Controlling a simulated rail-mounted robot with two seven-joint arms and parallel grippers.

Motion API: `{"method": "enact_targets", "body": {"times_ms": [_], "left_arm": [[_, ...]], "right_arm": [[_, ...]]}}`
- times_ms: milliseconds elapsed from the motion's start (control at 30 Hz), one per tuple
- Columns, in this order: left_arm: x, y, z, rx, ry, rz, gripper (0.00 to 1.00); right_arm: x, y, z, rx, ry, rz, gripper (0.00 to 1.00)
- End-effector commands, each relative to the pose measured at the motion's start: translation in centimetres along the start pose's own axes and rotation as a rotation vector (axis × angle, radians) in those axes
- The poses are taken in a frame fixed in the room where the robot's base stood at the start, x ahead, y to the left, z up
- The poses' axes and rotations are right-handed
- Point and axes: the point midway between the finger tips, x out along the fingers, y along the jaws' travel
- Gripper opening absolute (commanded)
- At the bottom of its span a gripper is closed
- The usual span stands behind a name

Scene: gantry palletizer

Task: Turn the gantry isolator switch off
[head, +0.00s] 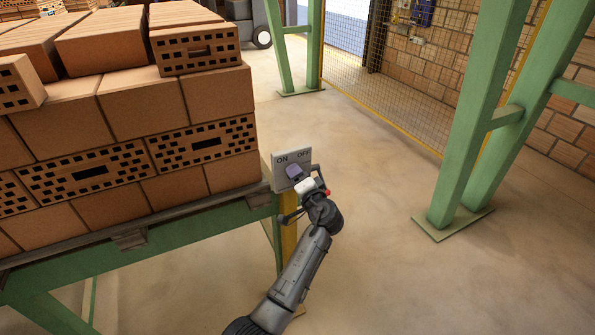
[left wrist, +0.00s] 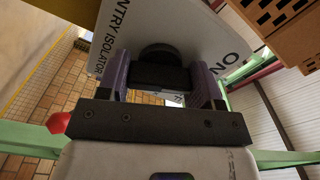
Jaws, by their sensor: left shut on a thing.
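The isolator switch panel (head: 279,177) is a pale plate marked ON at left and OFF at right, at the end of the brick table in the head view. In the left wrist view the plate (left wrist: 110,45) appears tilted, with GANTRY ISOLATOR lettering. Its black knob (left wrist: 160,72) sits between the purple finger pads of my left gripper (left wrist: 162,85), which is shut on it. In the head view my left gripper (head: 295,172) covers the knob, so I cannot tell which label it points to. My right gripper is not in view.
Stacked bricks (head: 130,120) fill the green-framed table (head: 170,250) at left, close beside the panel. A green post (head: 470,130) stands at right, with a yellow-edged mesh fence (head: 385,95) behind. The floor (head: 390,270) right of my arm is clear.

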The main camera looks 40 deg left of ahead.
Motion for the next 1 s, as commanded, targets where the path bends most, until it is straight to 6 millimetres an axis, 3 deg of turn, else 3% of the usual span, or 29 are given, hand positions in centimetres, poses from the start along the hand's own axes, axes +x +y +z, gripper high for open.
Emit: {"method": "enact_targets", "body": {"times_ms": [33, 500, 1000], "left_arm": [[0.0, -0.6, -0.2, 0.049, 0.000, 0.000, 0.36], [0.0, -0.6, -0.2, 0.496, 0.000, -0.001, 0.36], [0.0, -0.4, -0.1, 0.910, 0.000, -0.001, 0.36]], "right_arm": [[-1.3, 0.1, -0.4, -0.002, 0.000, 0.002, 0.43], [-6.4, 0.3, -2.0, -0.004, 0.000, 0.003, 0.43], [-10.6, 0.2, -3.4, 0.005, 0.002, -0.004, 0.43]]}}
